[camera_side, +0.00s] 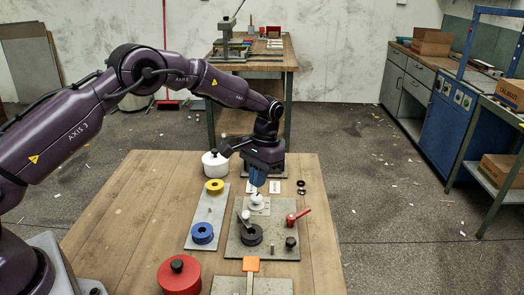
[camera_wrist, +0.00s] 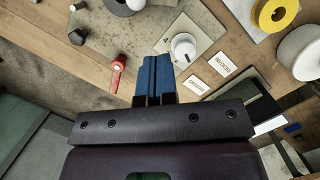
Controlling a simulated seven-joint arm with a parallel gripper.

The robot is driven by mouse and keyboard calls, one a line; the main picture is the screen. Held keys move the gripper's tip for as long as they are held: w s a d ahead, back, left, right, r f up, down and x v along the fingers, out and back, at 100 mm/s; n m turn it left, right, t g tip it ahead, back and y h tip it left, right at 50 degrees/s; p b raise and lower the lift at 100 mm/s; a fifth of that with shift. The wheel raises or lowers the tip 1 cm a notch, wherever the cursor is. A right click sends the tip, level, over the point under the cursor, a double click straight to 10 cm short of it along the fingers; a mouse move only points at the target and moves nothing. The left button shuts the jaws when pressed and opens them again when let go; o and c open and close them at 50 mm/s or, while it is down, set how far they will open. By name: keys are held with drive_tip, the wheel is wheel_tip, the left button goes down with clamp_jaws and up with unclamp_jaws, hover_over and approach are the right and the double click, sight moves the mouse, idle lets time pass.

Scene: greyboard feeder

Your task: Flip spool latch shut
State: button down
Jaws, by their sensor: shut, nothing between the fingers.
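My gripper (camera_side: 255,190) has blue fingers pressed together, above and beside a white knob (camera_side: 257,199) on a small pale plate. In the wrist view the shut fingers (camera_wrist: 152,70) are between the white knob (camera_wrist: 183,47) and a red-handled lever (camera_wrist: 116,74), holding nothing. A black spool (camera_side: 251,236) sits on the grey board (camera_side: 280,253), with a pale upright piece (camera_side: 242,217) beside it. The red-handled lever (camera_side: 299,215) slants up to the right. I cannot tell for sure which part is the spool latch; the spool is partly cut off in the wrist view.
A black knob (camera_side: 290,243) is at the board's right. A yellow spool (camera_side: 214,186) and blue spool (camera_side: 202,233) lie on a strip at left.

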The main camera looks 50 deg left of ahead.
drive_tip(key=v, duration=0.8)
drive_tip(key=s+r+t, duration=0.2)
drive_tip(key=s+r, duration=0.3)
drive_tip(key=s, duration=0.6)
drive_tip(key=s+r+t, duration=0.3)
drive_tip(key=s+r, duration=0.2)
drive_tip(key=s, duration=0.5)
drive_tip(key=s+r+t, duration=0.3)
drive_tip(key=s+r, duration=0.3)
drive_tip(key=s, duration=0.5)
drive_tip(key=shift+s+d+m, duration=0.3)
drive_tip(key=shift+d, duration=0.05)
